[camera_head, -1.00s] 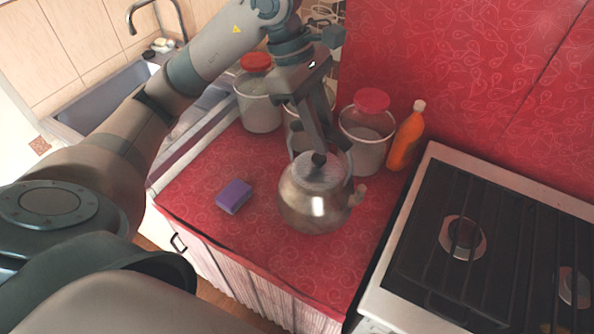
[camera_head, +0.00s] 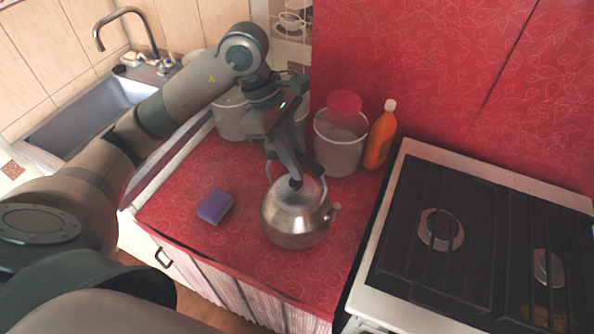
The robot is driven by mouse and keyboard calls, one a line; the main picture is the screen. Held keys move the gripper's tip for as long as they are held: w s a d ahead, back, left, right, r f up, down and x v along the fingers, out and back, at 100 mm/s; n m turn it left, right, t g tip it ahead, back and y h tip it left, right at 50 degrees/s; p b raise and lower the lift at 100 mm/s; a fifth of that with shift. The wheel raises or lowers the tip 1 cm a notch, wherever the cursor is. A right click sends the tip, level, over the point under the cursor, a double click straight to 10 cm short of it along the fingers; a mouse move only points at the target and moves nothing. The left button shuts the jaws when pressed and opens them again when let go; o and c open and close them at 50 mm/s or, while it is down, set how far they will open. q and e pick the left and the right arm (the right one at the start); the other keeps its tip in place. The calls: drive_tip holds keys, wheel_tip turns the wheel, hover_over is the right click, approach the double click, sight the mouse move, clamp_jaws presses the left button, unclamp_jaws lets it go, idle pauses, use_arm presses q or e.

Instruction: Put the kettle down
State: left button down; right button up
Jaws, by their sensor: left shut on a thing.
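The metal kettle (camera_head: 293,222) is upright over the red patterned counter (camera_head: 190,238), close to the stove side. Its spout points right. My left gripper (camera_head: 295,181) comes down from above and is shut on the kettle at its top; the fingers hide part of the lid and handle. I cannot tell from this view whether the kettle's base touches the counter. My right gripper is not in view.
A purple sponge (camera_head: 215,206) lies left of the kettle. A jar with a red lid (camera_head: 340,150) and an orange bottle (camera_head: 380,138) stand behind it. The stove (camera_head: 450,240) is at right, the sink (camera_head: 90,118) at left. The counter's front is clear.

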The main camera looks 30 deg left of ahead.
sight(297, 182)
use_arm(q)
drive_tip(key=shift+f+p, duration=0.6)
drive_tip(key=shift+f, duration=1.55)
drive_tip(key=c, duration=1.6)
unclamp_jaws()
